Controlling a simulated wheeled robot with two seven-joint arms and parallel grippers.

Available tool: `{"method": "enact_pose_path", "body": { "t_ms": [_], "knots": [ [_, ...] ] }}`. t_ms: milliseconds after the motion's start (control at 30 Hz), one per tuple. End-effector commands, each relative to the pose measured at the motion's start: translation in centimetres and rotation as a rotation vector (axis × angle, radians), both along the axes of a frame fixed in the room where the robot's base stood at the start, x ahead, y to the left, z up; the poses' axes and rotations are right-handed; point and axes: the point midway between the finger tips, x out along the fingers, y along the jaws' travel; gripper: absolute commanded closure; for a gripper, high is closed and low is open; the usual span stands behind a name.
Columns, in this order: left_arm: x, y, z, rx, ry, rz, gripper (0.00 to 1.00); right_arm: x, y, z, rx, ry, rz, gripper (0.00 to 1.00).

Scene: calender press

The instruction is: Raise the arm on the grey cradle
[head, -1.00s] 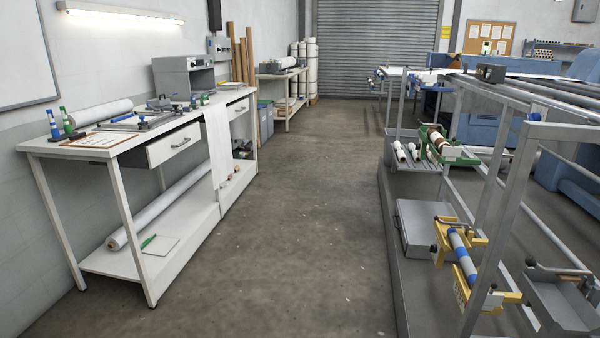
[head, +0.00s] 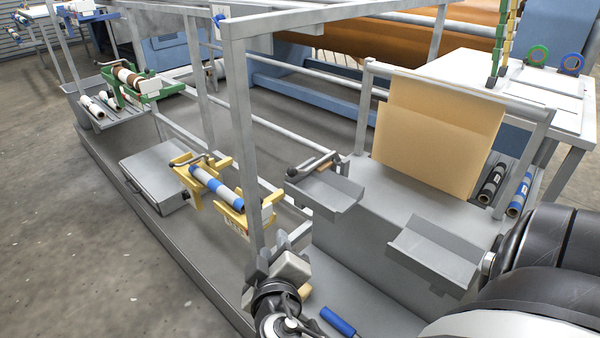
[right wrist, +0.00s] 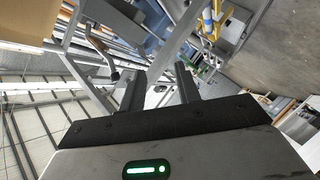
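The grey cradle (head: 338,190) is an empty angled trough on the rack in the head view. Its arm (head: 312,168) lies low along the back of the trough, with a dark knob at the left end and a brown piece near the right. My right gripper (head: 280,255) is below and left of the cradle, apart from it, near a grey upright post. In the right wrist view, the two dark fingers of this gripper (right wrist: 160,88) stand apart with nothing between them. My left gripper is not in view.
A yellow cradle (head: 240,222) holds a blue-and-white roll, left of the post (head: 240,130). A green cradle (head: 146,88) stands farther back. A second grey trough (head: 435,255) is at right, before tan boards (head: 435,140). A blue cylinder (head: 338,320) lies low in front.

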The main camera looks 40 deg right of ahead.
Motion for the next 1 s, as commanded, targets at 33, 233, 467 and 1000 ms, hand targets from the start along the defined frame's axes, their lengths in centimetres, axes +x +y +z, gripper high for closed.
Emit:
{"method": "enact_pose_path", "body": {
  "t_ms": [33,233,467,1000],
  "knots": [
    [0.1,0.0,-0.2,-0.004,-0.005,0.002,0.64,0.0,-0.7,1.6,-0.047,-0.061,-0.061,0.67],
    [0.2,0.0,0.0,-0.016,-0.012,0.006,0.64,-0.9,-2.4,5.9,-0.143,-0.205,-0.213,0.67],
    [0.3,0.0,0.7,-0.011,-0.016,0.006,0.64,0.8,-4.8,6.5,-0.155,-0.218,-0.228,0.67],
    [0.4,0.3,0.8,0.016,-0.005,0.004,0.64,7.9,-13.0,6.3,-0.155,-0.214,-0.226,0.67]
  ]
}}
